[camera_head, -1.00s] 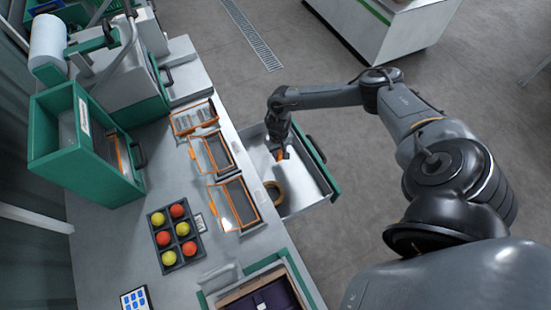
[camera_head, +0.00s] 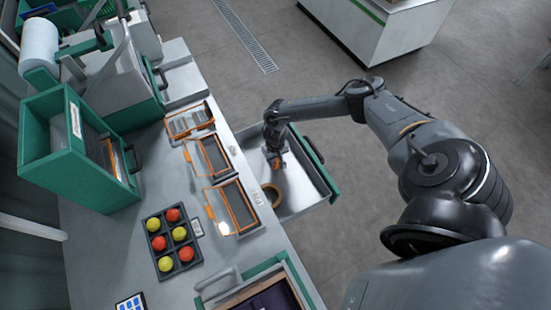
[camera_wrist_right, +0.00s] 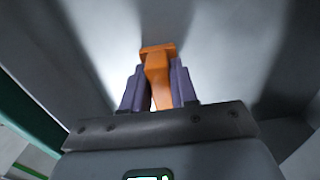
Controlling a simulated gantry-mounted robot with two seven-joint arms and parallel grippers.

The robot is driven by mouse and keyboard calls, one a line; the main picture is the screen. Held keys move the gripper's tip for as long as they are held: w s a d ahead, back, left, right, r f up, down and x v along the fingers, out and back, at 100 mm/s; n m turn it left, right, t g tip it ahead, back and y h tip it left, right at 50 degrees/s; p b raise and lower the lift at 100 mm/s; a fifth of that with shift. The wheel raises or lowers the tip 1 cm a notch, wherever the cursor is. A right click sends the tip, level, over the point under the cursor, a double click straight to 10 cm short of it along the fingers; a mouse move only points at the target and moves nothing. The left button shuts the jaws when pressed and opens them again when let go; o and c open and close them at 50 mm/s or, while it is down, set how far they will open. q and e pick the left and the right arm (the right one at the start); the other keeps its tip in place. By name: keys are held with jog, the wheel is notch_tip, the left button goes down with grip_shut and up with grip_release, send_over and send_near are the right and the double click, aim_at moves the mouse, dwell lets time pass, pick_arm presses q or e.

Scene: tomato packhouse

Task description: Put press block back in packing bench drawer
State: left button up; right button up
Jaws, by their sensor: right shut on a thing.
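The orange press block (camera_wrist_right: 157,72) is between the two purple fingers of my right gripper (camera_wrist_right: 160,88) in the right wrist view. The gripper is shut on it. In the head view the right gripper (camera_head: 276,158) is over the open packing bench drawer (camera_head: 300,190), and a small orange part of the block shows below it. The drawer has a pale inside and a green front. I cannot tell whether the block touches the drawer floor. My left gripper is not in view.
A tan ring (camera_head: 271,194) lies in the drawer near the bench edge. Orange-framed trays (camera_head: 232,208) stand on the bench beside the drawer. A black tray of red and yellow balls (camera_head: 152,240) and a green cabinet (camera_head: 70,170) are further left.

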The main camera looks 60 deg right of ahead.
jog(key=o, duration=0.9)
jog(key=shift+r, duration=0.6)
notch_tip(320, 180, up, 11)
jog(key=p, duration=0.3)
